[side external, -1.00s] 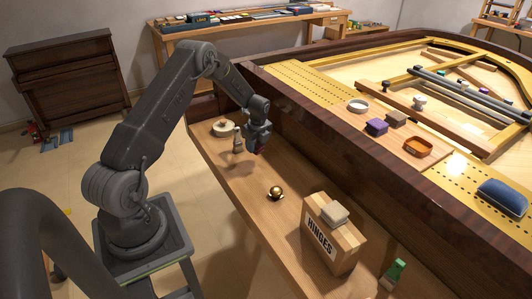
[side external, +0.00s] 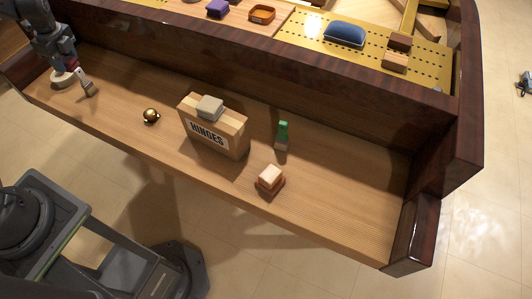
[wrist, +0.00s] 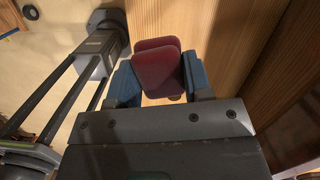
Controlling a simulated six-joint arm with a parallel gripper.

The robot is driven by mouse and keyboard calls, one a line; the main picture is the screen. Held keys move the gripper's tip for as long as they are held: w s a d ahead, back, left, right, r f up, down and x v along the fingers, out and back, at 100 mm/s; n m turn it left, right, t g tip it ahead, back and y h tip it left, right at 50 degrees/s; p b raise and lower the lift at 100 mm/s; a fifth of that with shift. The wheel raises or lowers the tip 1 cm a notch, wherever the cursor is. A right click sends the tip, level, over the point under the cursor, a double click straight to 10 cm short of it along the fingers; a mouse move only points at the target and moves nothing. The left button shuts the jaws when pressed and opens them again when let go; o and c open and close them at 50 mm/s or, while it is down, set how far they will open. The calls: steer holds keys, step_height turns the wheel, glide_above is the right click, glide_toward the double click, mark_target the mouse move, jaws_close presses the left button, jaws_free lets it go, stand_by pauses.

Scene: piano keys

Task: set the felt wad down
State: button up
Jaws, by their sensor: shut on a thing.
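My gripper (wrist: 157,80) is shut on a dark red, rounded wad (wrist: 157,65), which I take for the felt wad. The wad sits between the blue finger pads in the wrist view, with wood grain and a pale surface beyond it. In the side view my gripper (side external: 66,56) is at the top left, over the left end of the wooden shelf (side external: 340,205). It is close to a cream round thing (side external: 62,78). The wad is too small and dark there to tell whether it touches anything.
A brush (side external: 88,85) stands near my gripper. Further right are a brass knob (side external: 151,115), a HINGES box (side external: 228,140) with a grey block (side external: 210,106) on top, a green-topped bottle (side external: 282,135) and a brown-and-cream block (side external: 270,178). The shelf's right end is bare.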

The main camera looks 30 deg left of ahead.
step_height(320, 180, up, 12)
steer(key=w+d+m+t, duration=0.1)
steer(key=w+d+m, duration=0.55)
steer(key=d, duration=0.85)
steer(key=w+d+m, duration=0.3)
steer(key=w+d, duration=0.6)
steer(key=d, duration=0.6)
steer(key=m+t+h, duration=0.1)
steer(key=m+h, duration=0.1)
steer(key=m, duration=0.9)
glide_above(322, 196)
steer(key=f, duration=2.5)
steer(key=shift+s, duration=0.25)
steer(key=shift+f, duration=2.05)
steer(key=shift+f, duration=0.15)
